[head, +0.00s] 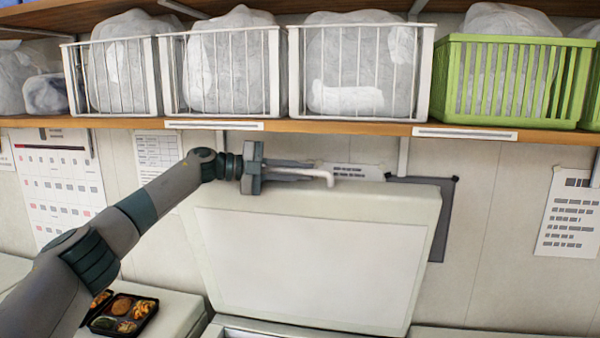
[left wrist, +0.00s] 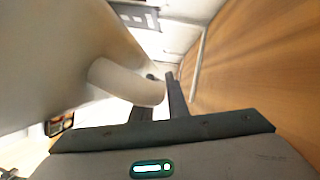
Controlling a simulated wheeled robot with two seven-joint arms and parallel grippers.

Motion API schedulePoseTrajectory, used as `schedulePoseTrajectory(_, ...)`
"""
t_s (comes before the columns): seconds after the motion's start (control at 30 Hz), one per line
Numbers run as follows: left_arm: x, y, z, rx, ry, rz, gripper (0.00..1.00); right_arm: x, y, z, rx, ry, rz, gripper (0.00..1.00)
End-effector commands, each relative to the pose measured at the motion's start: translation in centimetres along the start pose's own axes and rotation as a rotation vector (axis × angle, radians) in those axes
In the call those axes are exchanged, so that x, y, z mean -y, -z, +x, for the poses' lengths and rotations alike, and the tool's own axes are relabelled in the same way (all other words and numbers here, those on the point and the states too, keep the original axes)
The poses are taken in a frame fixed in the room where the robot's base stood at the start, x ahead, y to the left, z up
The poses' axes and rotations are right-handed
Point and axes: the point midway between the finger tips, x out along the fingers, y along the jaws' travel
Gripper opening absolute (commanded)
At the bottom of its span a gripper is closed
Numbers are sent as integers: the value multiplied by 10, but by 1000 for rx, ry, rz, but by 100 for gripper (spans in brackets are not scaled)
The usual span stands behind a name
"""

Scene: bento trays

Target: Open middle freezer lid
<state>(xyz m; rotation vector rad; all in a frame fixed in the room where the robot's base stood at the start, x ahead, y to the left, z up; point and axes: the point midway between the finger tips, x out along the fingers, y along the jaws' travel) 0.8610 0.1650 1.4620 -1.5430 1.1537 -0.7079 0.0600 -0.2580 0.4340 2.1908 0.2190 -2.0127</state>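The middle freezer lid (head: 310,255) stands raised, nearly upright and leaning back towards the wall, with its pale inner panel facing me in the head view. A white bar handle (head: 318,174) shows at its top edge; a rounded white handle also shows in the left wrist view (left wrist: 125,82). My left gripper (head: 300,172) is at the lid's top edge, beside the handle. Its fingers (left wrist: 160,100) look apart, with a gap between them, and the handle partly covers one finger. I cannot tell whether they touch it. My right gripper is not in view.
A wooden shelf (head: 350,129) runs close above the lid and gripper, bearing white wire baskets (head: 222,72) and a green basket (head: 510,82). A bento tray (head: 122,314) with food sits at lower left, beside my left arm. Papers hang on the wall.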

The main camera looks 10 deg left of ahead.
Motion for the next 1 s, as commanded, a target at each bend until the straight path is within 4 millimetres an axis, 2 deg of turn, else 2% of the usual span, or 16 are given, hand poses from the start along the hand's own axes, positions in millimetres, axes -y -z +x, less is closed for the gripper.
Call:
schedulePoseTrajectory(0.37,-1,0,0,0,-1,1,22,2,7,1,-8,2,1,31)
schedulePoseTrajectory(0.57,-2,-1,-9,0,-1,2,22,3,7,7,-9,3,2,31)
schedulePoseTrajectory(0.77,-4,-2,-34,3,0,2,22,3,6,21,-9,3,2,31)
schedulePoseTrajectory(1.0,-5,-3,-80,3,1,2,22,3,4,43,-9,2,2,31)
